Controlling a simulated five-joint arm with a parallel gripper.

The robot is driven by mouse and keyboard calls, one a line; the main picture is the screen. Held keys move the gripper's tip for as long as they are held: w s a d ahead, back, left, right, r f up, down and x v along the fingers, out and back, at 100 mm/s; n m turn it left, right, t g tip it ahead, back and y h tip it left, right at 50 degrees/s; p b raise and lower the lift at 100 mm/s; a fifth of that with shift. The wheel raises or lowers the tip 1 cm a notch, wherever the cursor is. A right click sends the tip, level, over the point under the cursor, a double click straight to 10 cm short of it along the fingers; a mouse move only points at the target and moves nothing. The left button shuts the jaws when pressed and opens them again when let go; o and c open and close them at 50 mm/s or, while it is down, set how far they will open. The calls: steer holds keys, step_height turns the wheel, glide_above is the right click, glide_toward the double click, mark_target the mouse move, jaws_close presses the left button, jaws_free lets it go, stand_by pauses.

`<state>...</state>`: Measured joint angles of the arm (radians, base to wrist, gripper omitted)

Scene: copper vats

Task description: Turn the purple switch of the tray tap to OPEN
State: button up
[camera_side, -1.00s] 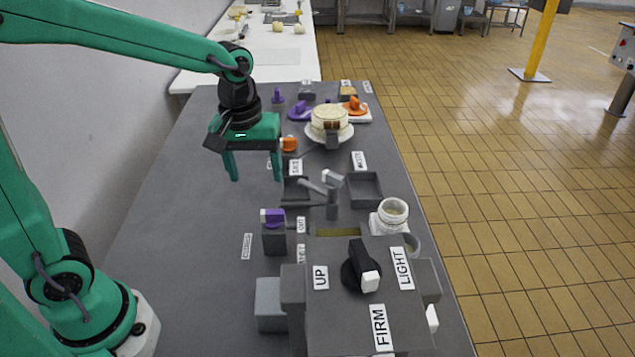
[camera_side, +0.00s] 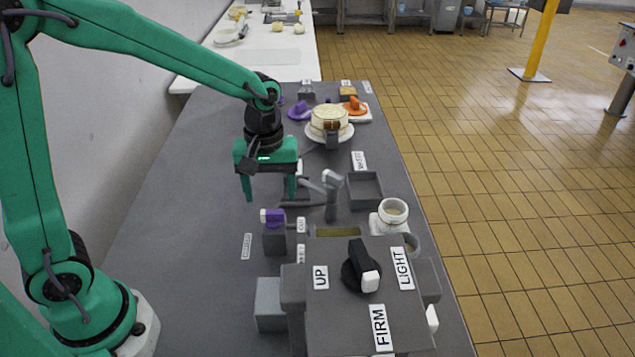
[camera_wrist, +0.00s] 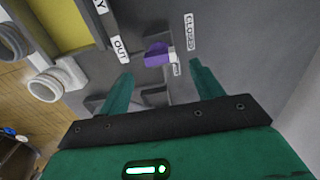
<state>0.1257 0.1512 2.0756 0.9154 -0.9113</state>
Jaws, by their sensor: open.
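The purple switch (camera_side: 273,215) has a white end at its left and sits on top of a grey block (camera_side: 275,241) in the side view. In the wrist view, the purple switch (camera_wrist: 155,56) is just beyond the fingertips, roughly between them. My gripper (camera_side: 270,196) is open and empty, with its fingers pointing down, above and behind the switch; I see no contact. The open fingers also show in the wrist view (camera_wrist: 161,72). A label reading CLOSED (camera_wrist: 188,32) lies beyond the switch there.
A grey spout fixture (camera_side: 331,195) stands right of my gripper, close to it. A grey tray (camera_side: 366,203) and white cup (camera_side: 393,211) are farther right. A large block with a black knob (camera_side: 360,268) stands in front. The tabletop's left side (camera_side: 190,215) is clear.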

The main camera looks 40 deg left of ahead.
mark_target(272, 212)
steer(key=shift+f, duration=2.4)
steer(key=c, duration=1)
